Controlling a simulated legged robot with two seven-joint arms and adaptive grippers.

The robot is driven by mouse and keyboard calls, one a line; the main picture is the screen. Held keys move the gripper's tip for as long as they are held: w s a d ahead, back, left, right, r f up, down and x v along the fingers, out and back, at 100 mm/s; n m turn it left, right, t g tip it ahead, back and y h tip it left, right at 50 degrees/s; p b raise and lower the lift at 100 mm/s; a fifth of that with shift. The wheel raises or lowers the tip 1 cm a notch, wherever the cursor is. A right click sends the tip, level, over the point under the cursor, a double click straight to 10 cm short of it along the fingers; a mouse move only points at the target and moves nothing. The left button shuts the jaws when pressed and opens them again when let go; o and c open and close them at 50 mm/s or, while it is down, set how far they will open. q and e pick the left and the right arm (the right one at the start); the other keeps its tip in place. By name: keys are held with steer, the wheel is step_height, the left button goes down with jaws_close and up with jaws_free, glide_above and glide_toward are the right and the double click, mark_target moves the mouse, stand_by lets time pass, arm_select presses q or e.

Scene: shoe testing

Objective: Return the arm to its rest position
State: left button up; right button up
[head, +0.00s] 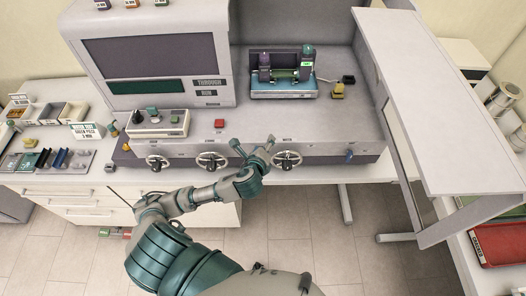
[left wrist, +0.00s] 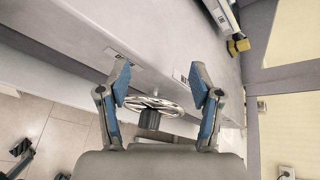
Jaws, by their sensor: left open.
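My left arm reaches in from the bottom of the head view. Its gripper (head: 254,147) is open and empty in front of the machine (head: 330,125), between two of the handwheels on its front. In the left wrist view the two fingers of my left gripper (left wrist: 162,95) are spread wide. A chrome handwheel (left wrist: 150,103) with a dark hub shows between and beyond the fingers. I cannot tell from this view how far it is from them. The right handwheel (head: 286,160) is just right of the gripper in the head view. My right gripper is not in view.
A grey panel (head: 440,90) on a frame stands at the right. A control box (head: 158,124) and trays (head: 60,112) sit on the left. A blue-based fixture (head: 285,85) is on the machine top. Open tiled floor (head: 310,235) lies below.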

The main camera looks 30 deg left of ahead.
arm_select(q)
steer(key=shift+s+f+n, duration=0.2)
steer(key=shift+f+n, duration=0.1)
steer(key=shift+f, duration=0.1)
steer(key=shift+d, duration=0.2)
